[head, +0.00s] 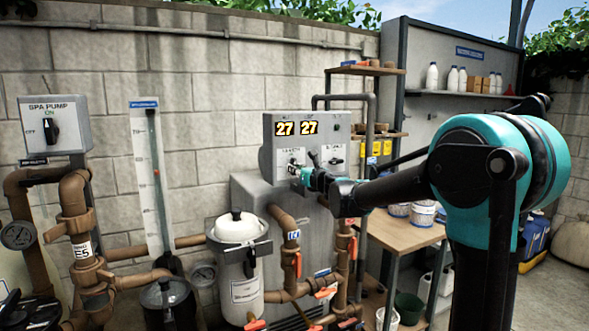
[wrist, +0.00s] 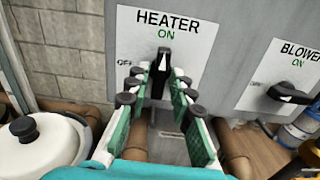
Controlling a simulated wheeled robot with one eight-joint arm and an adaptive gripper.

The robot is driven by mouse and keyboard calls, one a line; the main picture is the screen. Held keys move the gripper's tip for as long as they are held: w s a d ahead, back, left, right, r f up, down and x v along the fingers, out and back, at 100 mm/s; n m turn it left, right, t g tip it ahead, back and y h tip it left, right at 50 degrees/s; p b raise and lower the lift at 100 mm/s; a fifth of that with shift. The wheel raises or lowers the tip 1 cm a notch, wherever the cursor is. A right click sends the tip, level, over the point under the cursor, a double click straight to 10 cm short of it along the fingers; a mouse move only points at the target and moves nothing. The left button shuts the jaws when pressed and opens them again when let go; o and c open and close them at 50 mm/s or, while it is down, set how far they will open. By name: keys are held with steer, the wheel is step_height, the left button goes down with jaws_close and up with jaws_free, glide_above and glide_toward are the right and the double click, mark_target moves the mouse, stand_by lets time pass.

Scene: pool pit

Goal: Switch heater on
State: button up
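The heater switch is a black knob (wrist: 161,75) on a white plate marked HEATER (wrist: 187,20), with ON above and OFF at the left. The knob stands upright, its white mark toward ON. In the head view the heater plate (head: 290,158) is on the grey control box, and my gripper partly covers its knob. My gripper (wrist: 159,76) has green-padded fingers on either side of the knob, with a gap showing between them. It also reaches the box front in the head view (head: 301,172). Whether either fingertip touches the knob is unclear.
A BLOWER knob (wrist: 288,94) is right of the heater, lying roughly sideways. The control box (head: 350,128) displays 27 twice. A white-lidded filter canister (head: 238,228) and brown pipes (head: 284,222) stand below. A wooden table (head: 400,233) with tubs is at the right.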

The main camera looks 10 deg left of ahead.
steer(key=shift+o, duration=1.2)
steer(key=v, duration=0.7)
stand_by(0.7)
